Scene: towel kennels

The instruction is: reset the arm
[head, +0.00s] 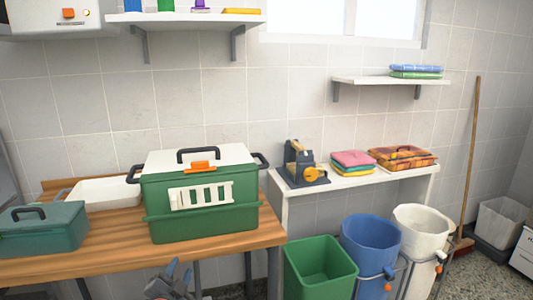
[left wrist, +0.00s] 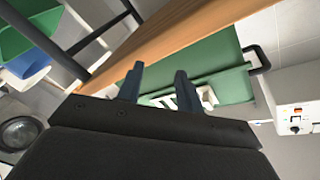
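My left gripper (head: 176,272) shows at the bottom of the head view, in front of the wooden table's front edge and below the green kennel. Its two fingers also show in the left wrist view (left wrist: 157,85); they stand apart with nothing between them. The green kennel (head: 200,222) with a white lid, white grille and orange latch stands upright on the table. It is behind the fingers in the left wrist view (left wrist: 222,62), apart from them as far as I can tell. My right gripper is in neither view.
The wooden table (head: 115,257) also bears a smaller green case (head: 40,230) and a white tray (head: 105,193). A white shelf (head: 310,198) holds folded towels (head: 352,160). Green (head: 320,270), blue (head: 370,245) and white (head: 422,225) bins stand at right.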

